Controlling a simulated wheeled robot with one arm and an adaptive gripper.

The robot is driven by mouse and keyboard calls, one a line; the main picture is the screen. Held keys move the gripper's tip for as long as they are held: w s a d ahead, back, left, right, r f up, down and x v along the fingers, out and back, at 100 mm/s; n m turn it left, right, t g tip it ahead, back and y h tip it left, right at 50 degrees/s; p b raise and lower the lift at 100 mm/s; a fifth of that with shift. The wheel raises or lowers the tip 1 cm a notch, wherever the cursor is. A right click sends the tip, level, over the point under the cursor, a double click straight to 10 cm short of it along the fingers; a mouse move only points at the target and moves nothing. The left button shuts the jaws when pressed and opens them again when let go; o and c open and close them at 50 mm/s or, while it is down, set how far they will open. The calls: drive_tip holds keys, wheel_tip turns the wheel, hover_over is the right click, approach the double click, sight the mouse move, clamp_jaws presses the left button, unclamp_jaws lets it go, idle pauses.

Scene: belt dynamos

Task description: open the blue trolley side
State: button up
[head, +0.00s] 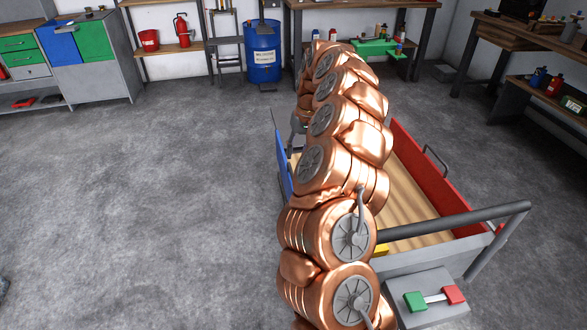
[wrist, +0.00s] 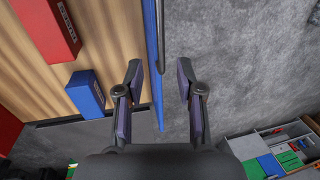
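The trolley (head: 405,195) has a wooden bed, a red side on its right and a blue side (head: 283,160) on its left, partly hidden by my arm. In the wrist view the blue side (wrist: 157,100) shows as a thin, nearly edge-on strip and looks upright. A dark grey handle bar (wrist: 160,35) runs along its outer face. My gripper (wrist: 159,70) is open, with one finger on each side of the blue side and the handle's near end. The left finger is close to the blue side; contact is unclear. The fingers are hidden in the head view.
A red box (wrist: 46,28) and a blue box (wrist: 86,92) lie on the trolley bed. A push bar (head: 455,220) and a panel with green and red blocks (head: 430,298) are at the near end. The floor left of the trolley is clear. Workbenches and a blue barrel (head: 263,52) stand behind.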

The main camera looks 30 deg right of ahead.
sight(292, 173)
drive_tip(key=f, duration=0.2)
drive_tip(key=a+f, duration=0.1)
drive_tip(key=f, duration=0.1)
drive_tip(key=f+p, duration=0.1)
drive_tip(key=f, duration=0.2)
drive_tip(key=shift+w+a, duration=0.2)
drive_tip(key=shift+w, duration=0.05)
drive_tip(key=shift+c, duration=0.2)
drive_tip(key=shift+r, duration=0.1)
clamp_jaws()
